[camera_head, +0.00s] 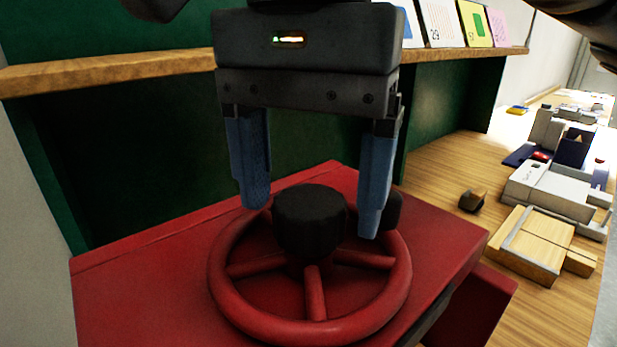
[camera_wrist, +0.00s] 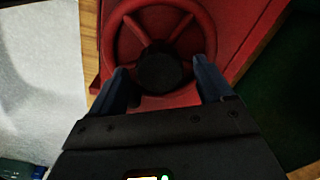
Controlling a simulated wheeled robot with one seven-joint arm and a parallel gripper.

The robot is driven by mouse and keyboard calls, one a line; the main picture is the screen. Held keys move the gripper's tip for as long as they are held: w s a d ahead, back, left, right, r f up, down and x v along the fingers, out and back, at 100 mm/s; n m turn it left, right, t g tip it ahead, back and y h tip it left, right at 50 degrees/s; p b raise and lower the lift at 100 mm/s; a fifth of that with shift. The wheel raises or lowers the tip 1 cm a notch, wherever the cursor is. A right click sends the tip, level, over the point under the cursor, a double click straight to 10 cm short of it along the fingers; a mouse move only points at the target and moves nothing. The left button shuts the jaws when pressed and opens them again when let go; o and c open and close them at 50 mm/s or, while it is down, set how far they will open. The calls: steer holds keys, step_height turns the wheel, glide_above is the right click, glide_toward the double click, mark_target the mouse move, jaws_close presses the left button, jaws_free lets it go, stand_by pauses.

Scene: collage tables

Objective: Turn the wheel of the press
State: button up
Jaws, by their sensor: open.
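The red wheel (camera_head: 312,333) lies flat on top of the red press (camera_head: 130,290). It has several spokes and a black hub knob (camera_head: 310,222) at its centre. A small dark knob shows at the wheel's far right rim, partly hidden by a finger. My gripper (camera_head: 312,222) is open above the wheel, its two blue fingers on either side of the black hub. In the wrist view the wheel (camera_wrist: 207,40) and hub (camera_wrist: 160,72) show between the fingers (camera_wrist: 160,85). I cannot tell whether the fingertips touch the rim or hub.
A wooden shelf (camera_head: 120,72) with several cards (camera_head: 440,22) runs behind the press over a dark green panel. On the wooden table to the right are a small dark block (camera_head: 472,200), a wooden box (camera_head: 535,245) and white machines (camera_head: 550,190).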

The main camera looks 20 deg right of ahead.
steer(key=shift+f, duration=0.3)
steer(key=c, duration=1.5)
